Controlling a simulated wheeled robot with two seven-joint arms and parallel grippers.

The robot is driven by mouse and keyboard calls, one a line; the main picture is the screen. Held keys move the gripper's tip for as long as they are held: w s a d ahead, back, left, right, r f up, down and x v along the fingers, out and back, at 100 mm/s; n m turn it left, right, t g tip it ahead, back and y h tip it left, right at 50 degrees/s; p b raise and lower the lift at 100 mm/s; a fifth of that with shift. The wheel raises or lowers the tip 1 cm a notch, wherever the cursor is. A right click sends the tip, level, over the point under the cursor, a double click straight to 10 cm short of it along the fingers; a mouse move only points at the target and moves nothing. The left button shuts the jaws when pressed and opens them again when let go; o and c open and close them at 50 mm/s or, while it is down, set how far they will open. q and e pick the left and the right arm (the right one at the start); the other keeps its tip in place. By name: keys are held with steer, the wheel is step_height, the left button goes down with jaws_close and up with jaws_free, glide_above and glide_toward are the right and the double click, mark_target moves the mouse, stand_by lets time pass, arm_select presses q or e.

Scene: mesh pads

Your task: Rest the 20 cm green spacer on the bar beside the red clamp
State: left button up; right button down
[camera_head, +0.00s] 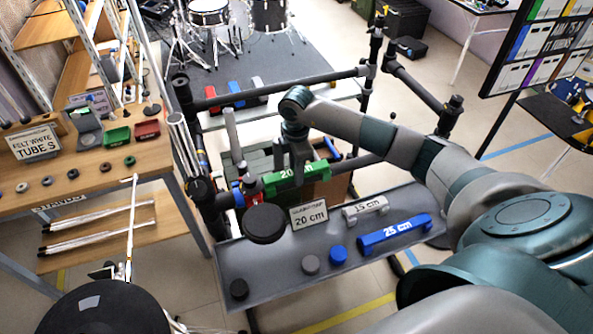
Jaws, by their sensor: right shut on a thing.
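The green 20 cm spacer (313,172) is in my right gripper (290,165), which is shut on it from above. The spacer lies roughly along the front black bar (366,161) of the rack and hides part of it. Its left end is close to the red clamp (239,195), to the right of it. I cannot tell whether the spacer touches the bar or the clamp. My left gripper does not show.
A grey tray (285,280) in front holds a blue 25 cm spacer (394,234), a grey 15 cm spacer (365,207), a 20 cm label (309,215) and small round pieces. A black disc (265,223) overhangs its left part. A wooden table (90,170) stands left.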

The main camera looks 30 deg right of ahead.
steer(key=c, duration=1.4)
jaws_free()
steer(key=shift+f, duration=0.1)
steer(key=shift+r, duration=0.6)
steer(key=shift+r+b, duration=2.1)
steer(key=shift+r, duration=6)
